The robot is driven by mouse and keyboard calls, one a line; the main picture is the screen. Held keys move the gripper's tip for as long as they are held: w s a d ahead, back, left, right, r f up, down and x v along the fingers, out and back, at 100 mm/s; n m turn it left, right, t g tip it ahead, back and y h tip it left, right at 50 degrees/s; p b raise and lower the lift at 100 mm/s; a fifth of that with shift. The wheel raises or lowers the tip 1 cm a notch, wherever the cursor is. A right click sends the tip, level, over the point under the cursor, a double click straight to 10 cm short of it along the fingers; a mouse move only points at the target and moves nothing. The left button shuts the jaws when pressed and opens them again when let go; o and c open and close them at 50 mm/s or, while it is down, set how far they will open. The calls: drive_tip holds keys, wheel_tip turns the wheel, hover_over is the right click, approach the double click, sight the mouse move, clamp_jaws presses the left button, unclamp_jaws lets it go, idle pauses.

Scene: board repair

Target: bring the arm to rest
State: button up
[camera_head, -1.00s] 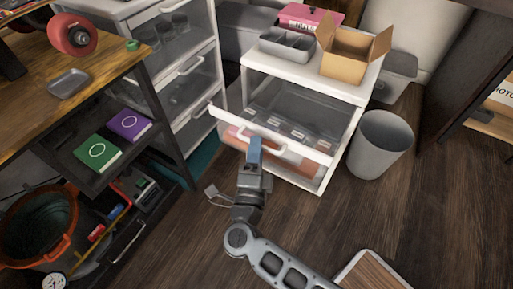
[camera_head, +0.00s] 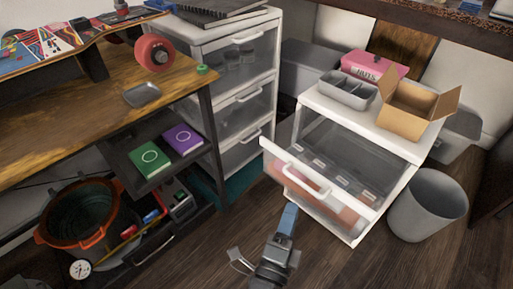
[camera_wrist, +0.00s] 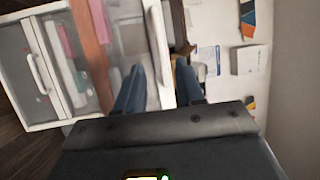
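My gripper (camera_head: 289,208) shows at the bottom middle of the head view, pointing up the picture towards the front of a pulled-out clear drawer (camera_head: 318,190). The fingertips appear just below the drawer's white handle in the head view. Whether they touch the drawer front cannot be told, but they are not closed on it. Most of my arm is out of the head view.
The open drawer juts from a low white cabinet (camera_head: 374,128) bearing a grey tray (camera_head: 348,88), a pink box (camera_head: 375,66) and an open carton (camera_head: 412,108). A grey bin (camera_head: 428,205) stands right. A wooden workbench (camera_head: 60,135) is left. Dark floor around my gripper is clear.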

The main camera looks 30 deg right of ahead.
drive_tip(key=shift+s, duration=0.1)
drive_tip(key=s+r+n+t+y, duration=0.1)
drive_tip(key=s+r+n+y, duration=0.6)
drive_tip(key=s+n, duration=0.6)
drive_tip(key=s+r+n+y, duration=0.7)
drive_tip(key=s+n+y, duration=0.1)
drive_tip(key=s+n, duration=0.5)
wheel_tip(320, 180, up, 19)
drive_tip(key=p, duration=1.8)
drive_tip(key=shift+d+n+p, duration=0.3)
drive_tip(key=shift+d+p, duration=0.05)
